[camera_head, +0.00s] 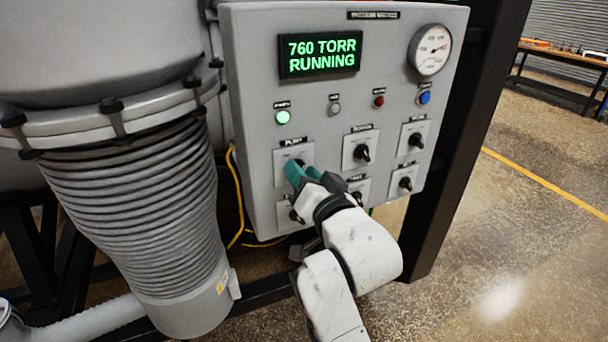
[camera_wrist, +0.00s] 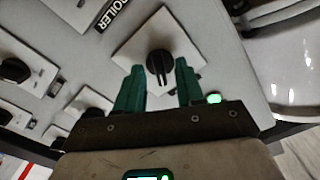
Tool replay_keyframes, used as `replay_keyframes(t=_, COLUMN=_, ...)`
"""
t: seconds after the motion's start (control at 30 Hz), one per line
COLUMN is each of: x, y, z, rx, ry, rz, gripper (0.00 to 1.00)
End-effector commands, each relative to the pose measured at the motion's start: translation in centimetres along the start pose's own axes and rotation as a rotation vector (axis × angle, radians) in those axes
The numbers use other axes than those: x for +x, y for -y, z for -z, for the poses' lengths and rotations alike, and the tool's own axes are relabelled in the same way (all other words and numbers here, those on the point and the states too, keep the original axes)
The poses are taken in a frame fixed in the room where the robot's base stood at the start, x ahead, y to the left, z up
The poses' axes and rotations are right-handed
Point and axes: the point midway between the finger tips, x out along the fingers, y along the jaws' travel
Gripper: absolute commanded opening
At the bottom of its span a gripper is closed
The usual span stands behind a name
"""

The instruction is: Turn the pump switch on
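The pump switch (camera_wrist: 160,66) is a black rotary knob on a pale square plate in the wrist view. In the head view my gripper covers the knob; its plate (camera_head: 281,163) shows under a dark label at the panel's left. My gripper (camera_head: 297,172) has teal fingers at this switch. In the wrist view the gripper (camera_wrist: 158,85) is open, with one finger on each side of the knob and gaps between. I cannot tell whether either finger touches it. The pump lamp (camera_head: 283,117) glows green above the switch. The display (camera_head: 320,53) reads "760 TORR RUNNING".
Other black knobs sit close by, such as one on the right (camera_head: 362,153) and one at the far right (camera_head: 416,140). A gauge (camera_head: 430,50) is at the panel's top right. A ribbed bellows (camera_head: 135,215) stands left of the panel, with yellow cable (camera_head: 240,200) between.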

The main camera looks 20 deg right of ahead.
Motion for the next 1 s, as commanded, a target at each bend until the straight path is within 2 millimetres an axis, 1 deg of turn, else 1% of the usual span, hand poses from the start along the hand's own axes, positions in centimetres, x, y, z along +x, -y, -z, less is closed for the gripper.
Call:
replay_keyframes(t=0.2, x=-0.1, y=0.0, z=0.0, rx=-0.001, ry=-0.001, rz=0.0, gripper=0.37)
replay_keyframes(t=0.33, x=-0.9, y=0.0, z=-0.1, rx=-0.002, ry=-0.001, rz=0.001, gripper=0.37)
replay_keyframes(t=0.47, x=-3.0, y=-0.1, z=-0.2, rx=-0.002, ry=-0.001, rz=0.002, gripper=0.37)
replay_keyframes(t=0.7, x=-7.7, y=-0.1, z=-0.2, rx=-0.001, ry=-0.001, rz=0.0, gripper=0.37)
replay_keyframes(t=0.8, x=-9.1, y=-0.1, z=-0.2, rx=-0.001, ry=0.0, rz=0.001, gripper=0.37)
replay_keyframes(t=0.9, x=-10.1, y=-0.1, z=-0.2, rx=-0.001, ry=0.001, rz=0.001, gripper=0.37)
replay_keyframes(t=1.0, x=-10.7, y=0.0, z=-0.1, rx=-0.001, ry=0.0, rz=0.0, gripper=0.37)
